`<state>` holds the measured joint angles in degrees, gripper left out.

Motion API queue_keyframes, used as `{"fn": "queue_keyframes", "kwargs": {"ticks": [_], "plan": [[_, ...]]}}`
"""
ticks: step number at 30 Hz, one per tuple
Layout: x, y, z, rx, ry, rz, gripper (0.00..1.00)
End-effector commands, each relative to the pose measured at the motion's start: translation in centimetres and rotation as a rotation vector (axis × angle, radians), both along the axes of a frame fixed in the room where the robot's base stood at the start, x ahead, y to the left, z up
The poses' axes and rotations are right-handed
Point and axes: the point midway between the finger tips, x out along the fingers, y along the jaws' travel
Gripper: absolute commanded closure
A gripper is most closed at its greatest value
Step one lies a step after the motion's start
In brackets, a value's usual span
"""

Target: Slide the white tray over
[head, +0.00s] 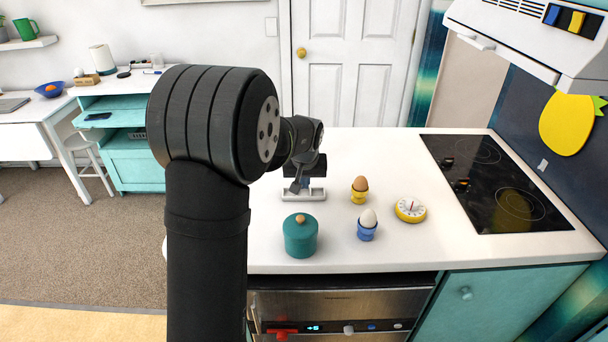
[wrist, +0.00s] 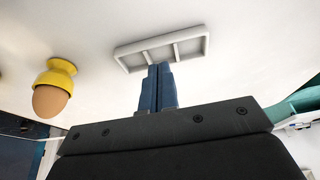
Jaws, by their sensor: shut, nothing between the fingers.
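The white tray (head: 312,197) lies on the white counter, towards its left side, behind the teal lidded pot. In the wrist view the tray (wrist: 133,47) is a shallow, long, narrow piece split by dividers, and it looks empty. My gripper (head: 296,188) is over the tray in the head view, pointing down. In the wrist view its blue fingers (wrist: 158,70) are pressed together, with nothing between them. Their tips overlap the tray's long side in the picture. I cannot tell whether they touch it. My arm hides part of the counter's left side.
A teal pot (head: 300,238) stands in front of the tray. Right of it are a brown egg in a yellow cup (head: 359,197), a white egg in a blue cup (head: 367,233) and a yellow timer (head: 410,211). The black hob (head: 490,185) is further right. The counter behind is clear.

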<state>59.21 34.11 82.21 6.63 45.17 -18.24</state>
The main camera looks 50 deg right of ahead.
Motion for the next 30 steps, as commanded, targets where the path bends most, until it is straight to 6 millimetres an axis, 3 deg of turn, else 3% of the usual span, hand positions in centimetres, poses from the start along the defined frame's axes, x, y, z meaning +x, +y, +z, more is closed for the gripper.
{"fn": "queue_keyframes", "kwargs": {"ticks": [3,9,21,30], "plan": [[0.5,-0.4,-2.0,0.002,0.001,0.001,1.00],[0.9,-0.9,-3.6,0.000,0.000,0.001,1.00],[0.9,-0.9,-3.8,-0.001,-0.001,0.000,1.00],[-1.4,1.4,-3.8,-0.001,-0.001,-0.002,1.00]]}}
